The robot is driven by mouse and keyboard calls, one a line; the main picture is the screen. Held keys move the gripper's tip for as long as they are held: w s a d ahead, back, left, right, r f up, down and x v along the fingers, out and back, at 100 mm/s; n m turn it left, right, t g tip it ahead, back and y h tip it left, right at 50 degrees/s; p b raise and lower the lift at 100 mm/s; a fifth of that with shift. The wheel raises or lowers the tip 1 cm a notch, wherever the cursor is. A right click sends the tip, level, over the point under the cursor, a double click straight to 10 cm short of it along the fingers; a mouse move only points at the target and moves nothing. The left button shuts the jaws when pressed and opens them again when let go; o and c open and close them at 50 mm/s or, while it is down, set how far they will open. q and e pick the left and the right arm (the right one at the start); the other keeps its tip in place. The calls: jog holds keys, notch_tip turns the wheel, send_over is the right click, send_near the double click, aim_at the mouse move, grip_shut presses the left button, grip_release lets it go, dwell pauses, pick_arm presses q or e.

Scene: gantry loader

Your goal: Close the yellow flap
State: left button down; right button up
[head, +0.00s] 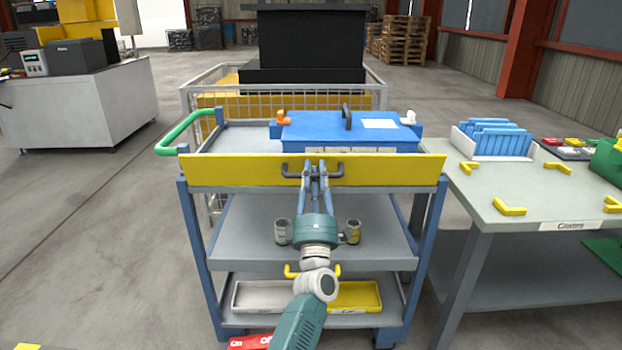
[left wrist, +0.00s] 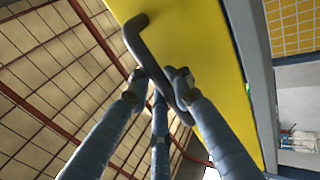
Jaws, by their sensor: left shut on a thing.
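The yellow flap (head: 385,172) is a long board across the front of the blue-framed cart, at the height of its top shelf. Its face is turned toward me and looks upright. A dark handle (head: 290,171) sits at the middle of the flap. My left gripper (head: 314,168) is shut on this handle, and its fingers hide part of the bar. In the left wrist view the flap (left wrist: 205,60) fills the upper middle, and the dark bent handle (left wrist: 137,42) passes between the fingertips of my left gripper (left wrist: 162,77). My right gripper is not in view.
A blue lidded box (head: 330,131) stands on the cart top behind the flap. A green push handle (head: 178,138) juts out at the cart's left. A grey table (head: 480,200) with a rack stands close on the right. Open floor (head: 90,240) lies to the left.

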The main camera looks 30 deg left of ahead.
pick_arm(q)
jog(key=shift+w+a+r, duration=0.25)
jog(key=shift+w+r, duration=0.15)
jog(key=shift+r, duration=0.1)
jog(key=shift+w+a+r, duration=0.2)
jog(key=shift+w+a, duration=0.05)
jog(key=shift+w, duration=0.15)
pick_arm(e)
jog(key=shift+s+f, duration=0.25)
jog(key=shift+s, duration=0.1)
pick_arm(q)
jog(key=c, duration=1.7)
grip_release()
jog(key=shift+o, duration=0.2)
jog(key=shift+f, duration=0.1)
jog(key=v, duration=1.2)
jog(key=shift+w, duration=0.1)
